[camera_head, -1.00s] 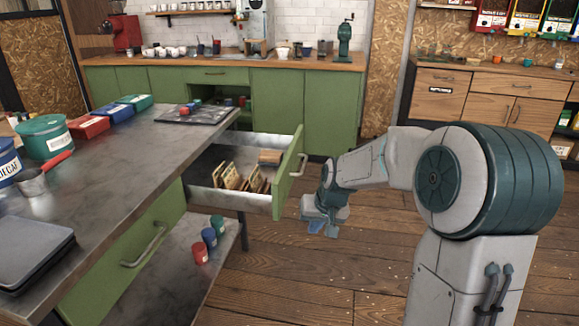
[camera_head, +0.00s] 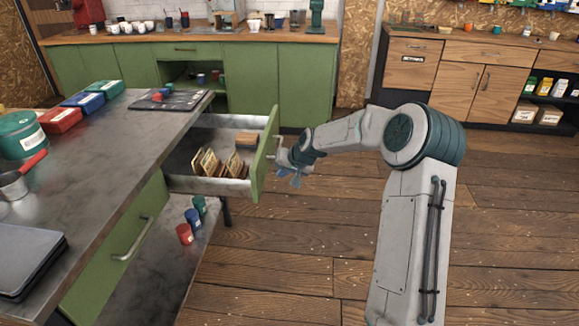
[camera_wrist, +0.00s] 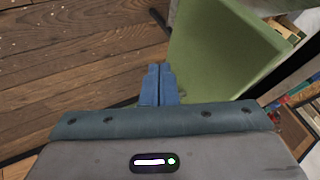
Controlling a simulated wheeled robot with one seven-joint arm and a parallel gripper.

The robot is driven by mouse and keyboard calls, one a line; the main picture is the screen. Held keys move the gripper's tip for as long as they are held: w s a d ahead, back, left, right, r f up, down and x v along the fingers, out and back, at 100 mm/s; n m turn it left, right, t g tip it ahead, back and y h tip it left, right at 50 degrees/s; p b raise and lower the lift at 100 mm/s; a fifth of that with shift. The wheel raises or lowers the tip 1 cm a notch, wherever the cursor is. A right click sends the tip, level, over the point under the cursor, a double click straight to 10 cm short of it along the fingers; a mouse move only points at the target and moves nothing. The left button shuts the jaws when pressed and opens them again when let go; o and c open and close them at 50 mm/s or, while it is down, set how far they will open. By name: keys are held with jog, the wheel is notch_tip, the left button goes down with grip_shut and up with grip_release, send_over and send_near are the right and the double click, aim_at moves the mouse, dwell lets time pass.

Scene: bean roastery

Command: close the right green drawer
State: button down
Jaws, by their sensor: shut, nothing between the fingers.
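The right green drawer (camera_head: 264,160) is pulled out from the far end of the metal-topped workbench. Its green front faces right toward my arm, and a handle sits on that front. Inside it are upright tan cards or packets (camera_head: 218,163) and a brown block at the back. My gripper (camera_head: 296,181) is shut and empty, just right of the drawer front near its handle. In the wrist view the shut blue fingers (camera_wrist: 158,84) point at the floor beside the green drawer front (camera_wrist: 222,52). Whether the fingers touch the front I cannot tell.
A second green drawer (camera_head: 120,250) in the workbench (camera_head: 110,170) is shut. Red, blue and green cans (camera_head: 186,234) stand on the shelf below. Green cabinets (camera_head: 250,85) line the back wall. The wooden floor right of the drawer is clear.

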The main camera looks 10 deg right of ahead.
aim_at(263, 178)
jog(key=a, duration=0.1)
jog(key=w+a, duration=0.1)
jog(key=a, duration=0.1)
jog(key=w+a+f, duration=0.1)
jog(key=shift+a, duration=0.15)
dwell(0.4)
